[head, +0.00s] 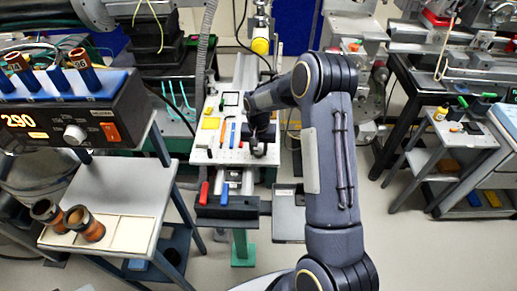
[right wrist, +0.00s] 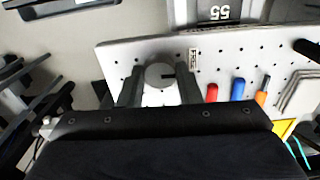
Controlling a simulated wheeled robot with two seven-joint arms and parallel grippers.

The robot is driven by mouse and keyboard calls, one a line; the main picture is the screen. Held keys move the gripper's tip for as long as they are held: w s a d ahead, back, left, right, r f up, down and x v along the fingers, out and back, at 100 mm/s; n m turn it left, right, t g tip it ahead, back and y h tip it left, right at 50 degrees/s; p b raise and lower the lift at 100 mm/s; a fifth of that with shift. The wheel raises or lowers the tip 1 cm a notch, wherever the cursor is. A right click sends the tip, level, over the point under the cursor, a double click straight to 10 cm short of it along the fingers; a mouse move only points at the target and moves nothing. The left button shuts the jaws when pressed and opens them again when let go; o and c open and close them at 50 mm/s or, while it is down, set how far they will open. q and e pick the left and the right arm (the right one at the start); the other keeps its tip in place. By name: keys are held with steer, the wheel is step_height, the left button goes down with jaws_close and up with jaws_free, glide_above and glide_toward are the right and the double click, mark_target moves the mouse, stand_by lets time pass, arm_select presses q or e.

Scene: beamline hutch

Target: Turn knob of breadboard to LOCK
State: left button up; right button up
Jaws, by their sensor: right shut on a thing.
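The breadboard (head: 206,155) is a pale perforated plate in the middle of the head view, and it also fills the upper part of the right wrist view (right wrist: 228,62). The knob (right wrist: 157,75) is a round grey disc with a dark pointer line toward the right of the picture. A small label (right wrist: 193,57) sits on the plate beside it; its text is too small to read. My right gripper (head: 258,150) is shut on the knob, with one finger on each side of it in the right wrist view (right wrist: 160,88). My left gripper is not in view.
Red, blue and orange handled tools (right wrist: 238,88) lie on the breadboard beside the gripper. A small table (head: 120,205) with brown cylinders (head: 86,224) and a controller reading 290 (head: 75,120) stand at left. A cart (head: 455,140) stands at right, with clear floor before it.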

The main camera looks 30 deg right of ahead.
steer(key=m+b, duration=0.2)
steer(key=m, duration=0.1)
steer(key=shift+f, duration=0.1)
steer(key=shift+m+b, duration=0.45)
steer(key=shift+m, duration=0.75)
steer(key=m, duration=0.2)
steer(key=shift+m, duration=0.3)
steer(key=m, duration=0.4)
steer(key=shift+m, duration=0.3)
steer(key=m, duration=0.4)
steer(key=shift+r+m, duration=0.2)
steer(key=shift+m, duration=0.2)
steer(key=shift+m+p, duration=0.3)
steer(key=o, duration=1)
